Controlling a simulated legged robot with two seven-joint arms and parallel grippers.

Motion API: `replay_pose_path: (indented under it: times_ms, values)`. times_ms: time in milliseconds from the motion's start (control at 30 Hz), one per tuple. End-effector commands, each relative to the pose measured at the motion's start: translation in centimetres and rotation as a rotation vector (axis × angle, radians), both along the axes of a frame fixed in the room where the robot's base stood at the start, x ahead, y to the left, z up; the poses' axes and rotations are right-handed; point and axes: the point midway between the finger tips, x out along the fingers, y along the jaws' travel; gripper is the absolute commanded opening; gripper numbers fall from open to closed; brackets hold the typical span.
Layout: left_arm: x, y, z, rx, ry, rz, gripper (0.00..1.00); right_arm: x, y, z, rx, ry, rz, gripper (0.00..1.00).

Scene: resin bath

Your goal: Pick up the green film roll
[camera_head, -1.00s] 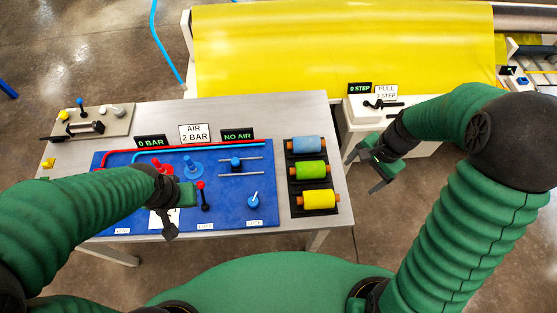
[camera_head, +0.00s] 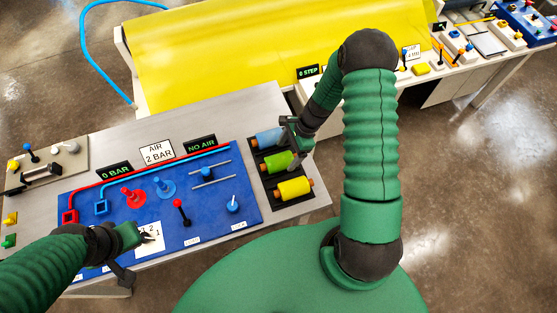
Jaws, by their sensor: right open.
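The green film roll (camera_head: 277,161) lies in the middle slot of a black rack (camera_head: 272,201) at the right end of the table. A blue roll (camera_head: 267,138) lies above it and a yellow roll (camera_head: 294,188) below it. My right gripper (camera_head: 292,138) is open at the right side of the rack, by the right ends of the blue and green rolls. I cannot tell if it touches either. My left gripper (camera_head: 134,253) is over the lower left of the blue panel, away from the rolls; its jaws are unclear.
The blue panel (camera_head: 215,222) carries red and blue knobs, a lever and hoses. Signs (camera_head: 157,152) stand along its back edge. A large yellow sheet (camera_head: 220,60) lies behind the table. A bench with more devices (camera_head: 470,50) is at the upper right.

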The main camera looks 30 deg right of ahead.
Motion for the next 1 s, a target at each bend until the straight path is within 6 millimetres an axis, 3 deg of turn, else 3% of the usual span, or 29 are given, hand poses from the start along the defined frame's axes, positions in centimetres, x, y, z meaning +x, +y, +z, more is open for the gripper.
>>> replay_pose_path:
  times_ms: [133, 267, 500, 1000]
  values:
    - [0.0, 0.0, 1.5, 0.000, 0.000, 0.000, 0.00, 0.8, 1.2, -1.8, 0.004, 0.003, 0.001, 0.83]
    - [0.0, 0.0, 1.7, 0.000, 0.000, 0.000, 0.00, 1.1, 1.9, -3.9, 0.003, 0.003, 0.000, 0.83]
    - [0.0, 0.0, 1.6, 0.000, 0.000, 0.000, 0.00, 1.2, 2.0, -4.3, 0.001, 0.000, 0.001, 0.83]
    - [0.0, 0.0, 1.6, 0.000, 0.000, 0.000, 0.00, 1.2, 2.0, -4.3, 0.001, 0.000, 0.001, 0.19]
